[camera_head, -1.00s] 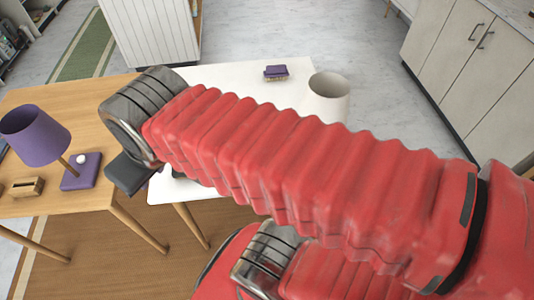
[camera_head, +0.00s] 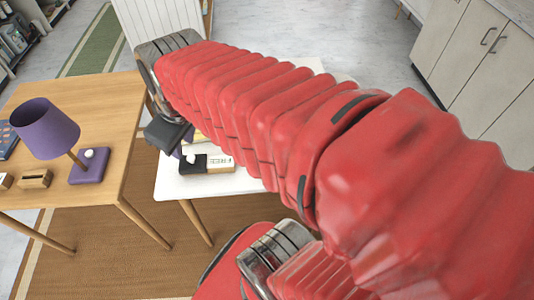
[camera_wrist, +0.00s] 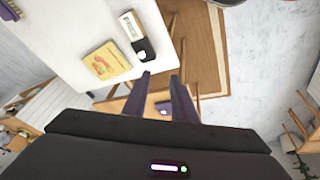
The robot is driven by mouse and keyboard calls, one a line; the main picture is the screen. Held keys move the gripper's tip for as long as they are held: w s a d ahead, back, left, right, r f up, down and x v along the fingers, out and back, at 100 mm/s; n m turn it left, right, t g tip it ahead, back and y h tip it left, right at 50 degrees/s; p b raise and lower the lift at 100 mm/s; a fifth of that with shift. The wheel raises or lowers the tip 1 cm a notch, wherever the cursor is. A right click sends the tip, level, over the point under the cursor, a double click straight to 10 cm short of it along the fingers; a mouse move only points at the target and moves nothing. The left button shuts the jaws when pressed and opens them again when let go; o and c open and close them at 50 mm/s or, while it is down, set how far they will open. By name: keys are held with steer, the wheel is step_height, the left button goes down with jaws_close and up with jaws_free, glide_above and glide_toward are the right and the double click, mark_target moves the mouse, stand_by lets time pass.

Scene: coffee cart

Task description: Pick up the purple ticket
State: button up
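I cannot make out a purple ticket for certain. In the head view my arm covers most of this table, and the gripper's fingers are not clearly seen.
A black and white device (camera_head: 208,163) lies on the white table, beside a yellow patterned square (camera_wrist: 106,60). A purple lamp (camera_head: 45,128) stands on the wooden table (camera_head: 105,95) to the left. Cabinets (camera_head: 470,60) stand at the right.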

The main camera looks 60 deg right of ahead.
steer(key=s+d+f+n+g, duration=0.1)
steer(key=s+d+f+n, duration=0.1)
steer(key=d, duration=0.6)
steer(key=s+d+f+n+g+y, duration=0.1)
steer(key=s+d+f+n, duration=0.1)
steer(key=d+f, duration=0.3)
steer(key=s+d+f+n, duration=0.2)
steer(key=d+f, duration=0.1)
steer(key=d, duration=0.9)
steer(key=shift+s+f+g+y, duration=0.4)
steer(key=f, duration=0.5)
steer(key=w+a+f, duration=0.1)
steer(key=f, duration=0.2)
steer(key=shift+f, duration=0.1)
steer(key=shift+f, duration=0.1)
steer(key=shift+w+a+f, duration=0.1)
steer(key=shift+w+f, duration=0.05)
steer(key=shift+f, duration=1.15)
steer(key=shift+w+a+f, duration=0.1)
steer(key=shift+w+f, duration=0.05)
steer(key=shift+f, duration=1.15)
steer(key=shift+c, duration=0.6)
jaws_close()
